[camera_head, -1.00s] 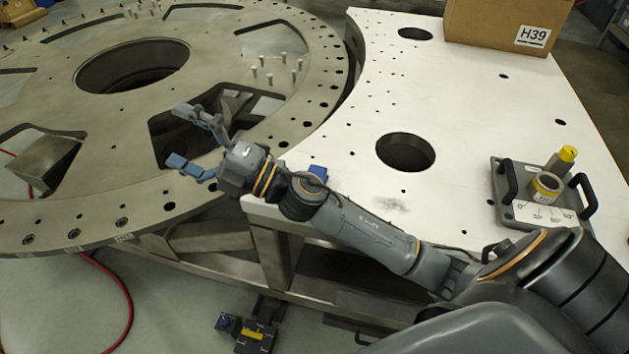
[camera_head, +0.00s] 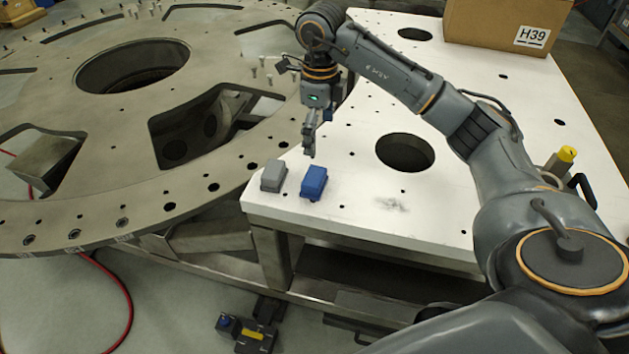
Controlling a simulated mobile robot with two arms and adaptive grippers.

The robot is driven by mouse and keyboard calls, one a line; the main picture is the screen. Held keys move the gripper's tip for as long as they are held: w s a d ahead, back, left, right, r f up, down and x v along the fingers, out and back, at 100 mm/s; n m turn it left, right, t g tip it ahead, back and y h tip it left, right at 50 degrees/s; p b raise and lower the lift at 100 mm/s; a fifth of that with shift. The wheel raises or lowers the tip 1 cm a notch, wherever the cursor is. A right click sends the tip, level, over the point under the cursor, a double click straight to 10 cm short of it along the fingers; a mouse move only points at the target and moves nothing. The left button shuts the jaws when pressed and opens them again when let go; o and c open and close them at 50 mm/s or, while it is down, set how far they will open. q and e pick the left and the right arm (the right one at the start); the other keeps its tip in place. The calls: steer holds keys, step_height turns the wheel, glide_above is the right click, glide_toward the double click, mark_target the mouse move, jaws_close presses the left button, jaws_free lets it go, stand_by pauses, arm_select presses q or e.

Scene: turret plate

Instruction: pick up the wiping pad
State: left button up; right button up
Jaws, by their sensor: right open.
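Two small pad-like blocks sit side by side near the front left corner of the white table (camera_head: 350,215). One is a grey block (camera_head: 273,176) and the other a blue block (camera_head: 314,183). I cannot tell for sure which is the wiping pad. My right gripper (camera_head: 309,152) points down above and just behind the two blocks, apart from both. It is open and empty, seen edge-on so the gap between its fingers hardly shows. My left gripper is not in view.
A large round metal turret plate (camera_head: 120,205) with cut-outs and upright pins lies at left. The white table has round holes and a dark smudge (camera_head: 391,204). A cardboard box (camera_head: 500,25) stands at the back. A yellow-topped item (camera_head: 566,156) is at right, partly behind my arm.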

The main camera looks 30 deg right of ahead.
mark_target(314, 175)
step_height(314, 175, down, 8)
steer(key=shift+p, duration=1)
steer(key=f+p, duration=0.2)
steer(key=f, duration=0.1)
steer(key=a+f+p, duration=0.1)
steer(key=shift+w+f, duration=0.3)
steer(key=shift+f, duration=0.4)
steer(key=c, duration=1.4)
